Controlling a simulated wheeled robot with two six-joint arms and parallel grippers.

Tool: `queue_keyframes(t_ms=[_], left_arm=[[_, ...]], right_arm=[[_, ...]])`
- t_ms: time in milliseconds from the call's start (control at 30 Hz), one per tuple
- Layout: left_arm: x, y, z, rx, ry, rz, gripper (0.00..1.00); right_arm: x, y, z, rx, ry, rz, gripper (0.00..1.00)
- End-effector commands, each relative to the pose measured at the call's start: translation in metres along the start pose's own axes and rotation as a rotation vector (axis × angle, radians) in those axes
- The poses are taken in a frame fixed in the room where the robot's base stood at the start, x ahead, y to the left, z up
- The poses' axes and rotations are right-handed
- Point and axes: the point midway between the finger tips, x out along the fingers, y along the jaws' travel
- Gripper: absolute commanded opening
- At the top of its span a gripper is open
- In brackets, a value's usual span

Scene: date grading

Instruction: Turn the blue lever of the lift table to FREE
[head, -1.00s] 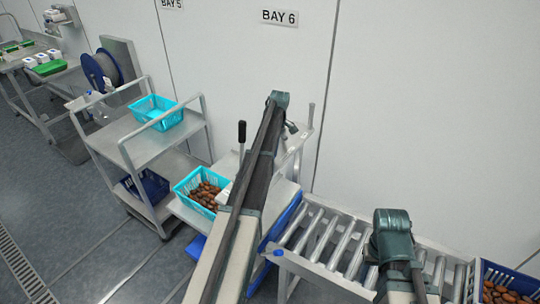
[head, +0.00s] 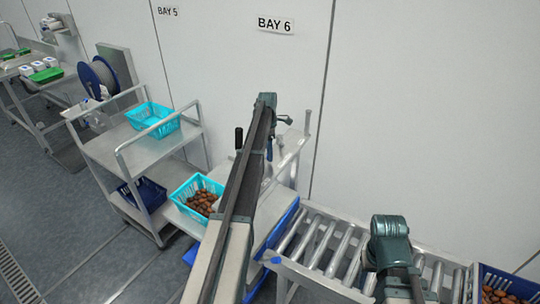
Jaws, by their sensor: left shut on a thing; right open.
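The lift table (head: 180,219) stands at centre, largely behind my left arm, with a cyan crate of dates (head: 198,196) on it. An upright bar with a black grip (head: 238,138) rises behind the crate. My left gripper (head: 277,124) is at the table's far end, by the pale frame, and is shut. A small dark blue piece, apparently the blue lever (head: 269,149), hangs just below it; the jaws' contact is small and partly hidden. The lever's markings cannot be read. My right gripper (head: 371,262) is over the roller conveyor, open, its fingers barely visible.
The roller conveyor (head: 325,270) runs to the right, with a blue crate of dates (head: 512,278) at its end. A grey shelf cart (head: 115,155) with an empty cyan crate (head: 153,120) stands left. The wall (head: 420,120) is close behind. Floor at lower left is free.

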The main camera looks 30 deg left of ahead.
Motion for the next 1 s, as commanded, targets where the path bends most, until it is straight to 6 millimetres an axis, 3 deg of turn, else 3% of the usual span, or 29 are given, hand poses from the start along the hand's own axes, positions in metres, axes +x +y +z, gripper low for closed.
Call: queue_keyframes(t_ms=[700,733,867,1000], left_arm=[[-0.0009,0.0044,-0.0007,-0.062,-0.012,0.003,0.0],[-0.0009,0.0045,-0.0007,-0.062,-0.013,0.003,0.4],[-0.0008,0.0041,-0.0007,-0.061,-0.012,0.002,0.63],[-0.0007,0.0037,-0.0007,-0.061,-0.012,0.001,0.64]], right_arm=[[-0.0001,0.0,0.0,0.0,0.0,0.0,0.5],[-0.0001,0.0,0.0,0.0,0.0,0.0,0.5],[-0.0001,0.0,0.0,0.0,0.0,0.0,0.5],[-0.0001,0.0,0.0,0.0,0.0,0.0,0.5]])
